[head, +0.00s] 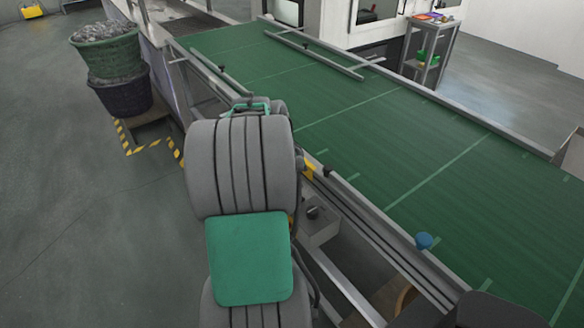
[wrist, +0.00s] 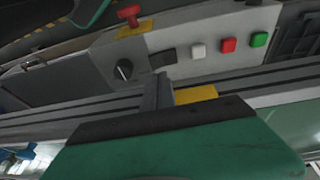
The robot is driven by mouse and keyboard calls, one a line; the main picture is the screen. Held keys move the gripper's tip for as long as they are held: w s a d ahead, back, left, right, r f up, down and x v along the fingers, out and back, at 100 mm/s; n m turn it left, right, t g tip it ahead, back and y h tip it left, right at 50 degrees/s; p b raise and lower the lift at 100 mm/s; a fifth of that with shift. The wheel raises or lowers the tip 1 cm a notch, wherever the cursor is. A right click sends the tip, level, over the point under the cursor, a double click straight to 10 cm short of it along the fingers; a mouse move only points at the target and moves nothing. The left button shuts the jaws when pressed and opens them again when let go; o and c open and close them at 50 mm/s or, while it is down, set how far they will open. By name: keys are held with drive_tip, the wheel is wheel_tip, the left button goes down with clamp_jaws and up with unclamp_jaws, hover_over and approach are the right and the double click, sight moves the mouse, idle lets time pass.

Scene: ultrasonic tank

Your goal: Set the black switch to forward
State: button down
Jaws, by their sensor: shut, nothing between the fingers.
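The black switch (wrist: 124,70) is a round knob with a pale line across it, on the left part of a grey control panel (wrist: 188,70) in the wrist view. In the head view, a dark knob (head: 313,212) shows on a grey box beside the conveyor, just right of my arm. My gripper (wrist: 158,85) is shut and empty in the wrist view. Its fingers appear to the right of the switch and apart from it. In the head view my arm hides the gripper.
A red mushroom button (wrist: 130,14) on yellow, a white button (wrist: 198,51), a red button (wrist: 228,45) and a green button (wrist: 259,39) share the panel. The green conveyor (head: 400,130) lies right of my arm. Stacked baskets (head: 112,65) stand left; open floor (head: 70,220) lies nearer.

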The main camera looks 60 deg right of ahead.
sight(299, 198)
drive_tip(key=f, duration=0.3)
drive_tip(key=shift+s+a+f, duration=0.15)
drive_tip(key=shift+s+f, duration=0.05)
drive_tip(key=shift+f, duration=0.1)
drive_tip(key=shift+s+f+b, duration=0.15)
drive_tip(key=shift+f+b, duration=0.35)
drive_tip(key=shift+b, duration=0.25)
drive_tip(key=shift+r+t, duration=0.1)
drive_tip(key=shift+t, duration=0.2)
drive_tip(key=shift+a+r, duration=0.1)
drive_tip(key=shift+r, duration=0.1)
drive_tip(key=shift+f, duration=0.1)
